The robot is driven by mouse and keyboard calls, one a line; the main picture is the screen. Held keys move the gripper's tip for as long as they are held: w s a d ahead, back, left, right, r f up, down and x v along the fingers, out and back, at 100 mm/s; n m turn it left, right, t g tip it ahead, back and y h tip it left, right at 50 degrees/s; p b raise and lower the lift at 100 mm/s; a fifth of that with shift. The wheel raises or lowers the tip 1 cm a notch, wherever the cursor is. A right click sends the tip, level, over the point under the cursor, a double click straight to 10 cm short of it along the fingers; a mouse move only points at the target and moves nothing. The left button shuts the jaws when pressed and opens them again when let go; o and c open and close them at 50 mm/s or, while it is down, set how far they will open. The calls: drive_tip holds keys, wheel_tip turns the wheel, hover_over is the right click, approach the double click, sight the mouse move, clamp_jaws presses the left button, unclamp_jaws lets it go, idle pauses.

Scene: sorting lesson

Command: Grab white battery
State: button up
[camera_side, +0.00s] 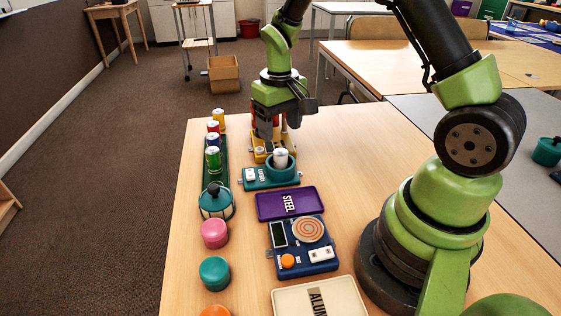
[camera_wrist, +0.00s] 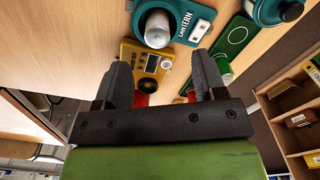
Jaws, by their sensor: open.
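A white battery (camera_side: 281,158) stands upright in the round cup of a teal base (camera_side: 256,183). In the wrist view the white battery (camera_wrist: 157,28) shows at the top, in the teal base marked "LANTERN" (camera_wrist: 186,32). My gripper (camera_side: 277,140) is behind the battery in the side view, over a yellow device (camera_side: 259,160). In the wrist view its two fingers (camera_wrist: 163,80) are spread apart, with the yellow device (camera_wrist: 150,64) seen between and beyond them. The battery is beyond the fingertips. Something red shows low between the fingers, mostly hidden.
Green (camera_side: 213,159), blue (camera_side: 212,141), red (camera_side: 213,127) and yellow (camera_side: 219,116) cylinders stand in a row along a green tray (camera_side: 216,179) to the left. A teal lantern top (camera_side: 216,203), a purple "STEEL" tray (camera_side: 270,207) and a blue device (camera_side: 320,253) are nearer the camera.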

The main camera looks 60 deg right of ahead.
sight(280, 150)
drive_tip(key=f, duration=0.7)
drive_tip(key=shift+w+d, duration=0.1)
drive_tip(key=shift+d, duration=0.15)
drive_tip(key=c, duration=1)
